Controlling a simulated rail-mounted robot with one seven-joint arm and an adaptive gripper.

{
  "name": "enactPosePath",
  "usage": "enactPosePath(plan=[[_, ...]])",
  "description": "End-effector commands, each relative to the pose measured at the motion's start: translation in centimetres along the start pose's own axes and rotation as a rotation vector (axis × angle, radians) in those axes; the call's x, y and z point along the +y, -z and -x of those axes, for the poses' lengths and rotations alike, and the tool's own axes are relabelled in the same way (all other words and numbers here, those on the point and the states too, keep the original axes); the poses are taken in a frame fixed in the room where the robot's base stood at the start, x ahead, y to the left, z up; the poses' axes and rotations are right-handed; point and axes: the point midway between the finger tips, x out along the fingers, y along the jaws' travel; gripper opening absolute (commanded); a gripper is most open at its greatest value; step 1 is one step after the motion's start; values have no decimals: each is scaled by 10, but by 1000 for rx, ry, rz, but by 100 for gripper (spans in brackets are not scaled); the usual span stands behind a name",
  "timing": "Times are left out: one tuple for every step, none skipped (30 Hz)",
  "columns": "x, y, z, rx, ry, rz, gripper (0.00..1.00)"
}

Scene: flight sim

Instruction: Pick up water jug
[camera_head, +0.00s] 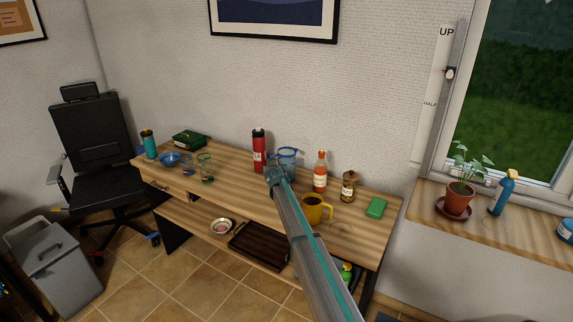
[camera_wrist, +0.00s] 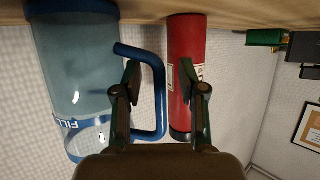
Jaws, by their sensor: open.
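The water jug (camera_head: 289,161) is clear with blue trim and a blue handle. It stands upright on the wooden table behind my gripper (camera_head: 274,174), which partly hides it in the head view. In the wrist view the picture is inverted, and the jug (camera_wrist: 75,75) fills the left side, with its lettering upside down. Its blue handle (camera_wrist: 157,95) shows between my open fingers (camera_wrist: 160,75). I cannot tell whether either finger touches the handle. The fingers hold nothing.
A red flask (camera_head: 259,150) stands close beside the jug on the handle side, behind the other finger in the wrist view. A sauce bottle (camera_head: 320,172), a brown jar (camera_head: 349,187) and a yellow mug (camera_head: 315,209) stand to the right. A glass (camera_head: 206,168) stands left.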

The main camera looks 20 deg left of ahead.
Motion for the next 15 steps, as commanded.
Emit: enactPosePath(plan=[[0,0,-2,0,0,0,41],[0,0,-2,0,0,0,41],[0,0,-2,1,0,0,41],[0,0,-1,1,0,0,41],[0,0,-1,1,0,0,41],[0,0,-1,1,0,0,41],[0,0,-1,1,0,0,38],[0,0,-1,1,0,0,33],[0,0,-1,1,0,-1,26],[0,0,-1,1,0,-1,21],[0,0,-1,1,0,-1,16],[0,0,-1,1,0,-1,9],[0,0,-1,1,0,-1,4],[0,0,-1,1,0,-1,0],[0,0,-1,1,0,-1,0]])
